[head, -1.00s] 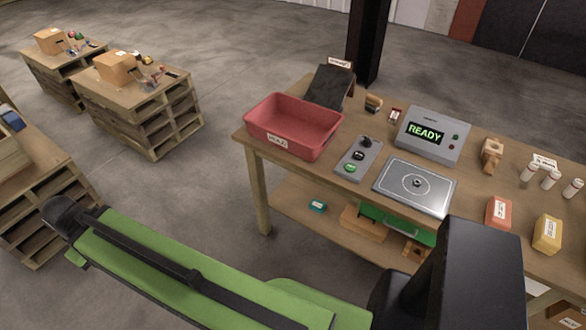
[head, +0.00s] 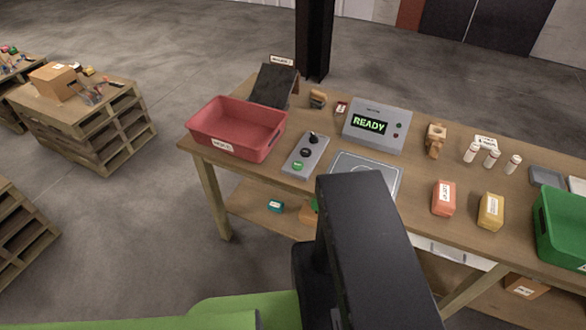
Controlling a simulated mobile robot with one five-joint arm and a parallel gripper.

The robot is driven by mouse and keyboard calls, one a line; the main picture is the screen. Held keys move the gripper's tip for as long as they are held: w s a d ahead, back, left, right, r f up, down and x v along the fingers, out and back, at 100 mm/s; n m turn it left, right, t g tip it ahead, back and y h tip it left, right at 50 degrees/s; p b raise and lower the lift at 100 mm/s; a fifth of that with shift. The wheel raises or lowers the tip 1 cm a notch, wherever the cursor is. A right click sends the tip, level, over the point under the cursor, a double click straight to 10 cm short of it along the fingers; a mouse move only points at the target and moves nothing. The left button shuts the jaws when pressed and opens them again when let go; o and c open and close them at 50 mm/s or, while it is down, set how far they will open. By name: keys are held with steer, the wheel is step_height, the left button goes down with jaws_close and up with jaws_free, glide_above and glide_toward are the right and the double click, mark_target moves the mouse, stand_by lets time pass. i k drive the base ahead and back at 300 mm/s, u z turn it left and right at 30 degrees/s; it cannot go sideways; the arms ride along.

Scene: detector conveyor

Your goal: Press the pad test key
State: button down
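A grey control strip (head: 307,153) lies on the table between the red bin and the silver pad plate. It carries a dark knob or lever at its far end, a black button (head: 306,153) in the middle and a green button (head: 298,166) at its near end. The labels on the buttons are too small to read. The silver pad plate (head: 347,163) is partly hidden behind my dark arm link. A grey detector box (head: 376,125) behind it shows READY in green. My gripper is not in view.
A red bin (head: 222,144) stands left of the strip, with a dark chute (head: 273,86) behind it. Orange (head: 444,198) and yellow (head: 491,210) blocks, several white bottles and a green bin (head: 566,222) stand to the right. Pallet stacks (head: 112,140) stand left across open floor.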

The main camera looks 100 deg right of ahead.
mark_target(295, 165)
steer(key=u, duration=0.05)
steer(key=k, duration=1.45)
